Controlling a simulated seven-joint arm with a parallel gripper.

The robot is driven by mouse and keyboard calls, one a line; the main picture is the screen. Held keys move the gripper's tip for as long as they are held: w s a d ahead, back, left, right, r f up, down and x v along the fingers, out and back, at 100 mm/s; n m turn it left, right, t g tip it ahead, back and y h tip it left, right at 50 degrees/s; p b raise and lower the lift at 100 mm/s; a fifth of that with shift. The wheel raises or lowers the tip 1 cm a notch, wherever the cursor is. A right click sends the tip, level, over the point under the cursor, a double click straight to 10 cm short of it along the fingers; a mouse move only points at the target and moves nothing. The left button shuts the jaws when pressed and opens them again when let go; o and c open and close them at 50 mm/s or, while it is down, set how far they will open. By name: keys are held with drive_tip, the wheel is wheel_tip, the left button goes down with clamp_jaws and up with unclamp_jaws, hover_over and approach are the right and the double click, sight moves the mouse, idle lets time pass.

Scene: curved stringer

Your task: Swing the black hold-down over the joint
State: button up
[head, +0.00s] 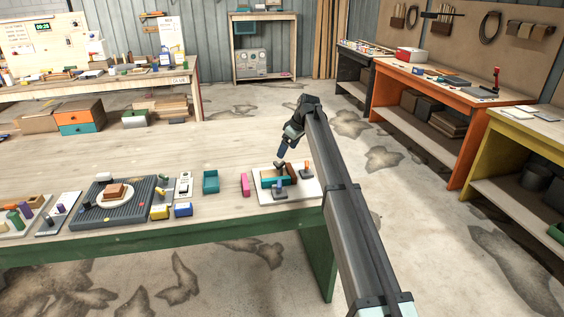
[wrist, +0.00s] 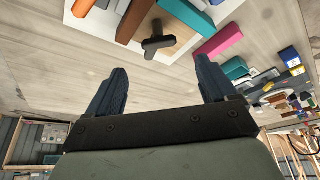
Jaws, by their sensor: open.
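A black hold-down (head: 279,164) stands at the far edge of a white board (head: 300,196) on the bench. In the wrist view the hold-down (wrist: 158,43) is T-shaped, beside a brown strip (wrist: 137,18) and a teal block (wrist: 188,14). My gripper (head: 282,157) is just above the hold-down in the head view. In the wrist view my gripper (wrist: 159,82) is open, its dark fingers apart with nothing between them. The hold-down lies ahead of the fingertips. The joint cannot be made out clearly; a second dark piece (head: 279,192) sits at the board's near side.
A pink block (head: 245,184) and a teal tray (head: 210,181) stand left of the board. A dark ribbed mat (head: 135,213) with a round plate lies farther left. The bench behind the board is clear.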

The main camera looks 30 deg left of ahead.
sight(281, 163)
drive_tip(key=x, duration=0.7)
drive_tip(key=shift+a+f, duration=0.1)
drive_tip(key=shift+f, duration=0.25)
drive_tip(key=c, duration=1.1)
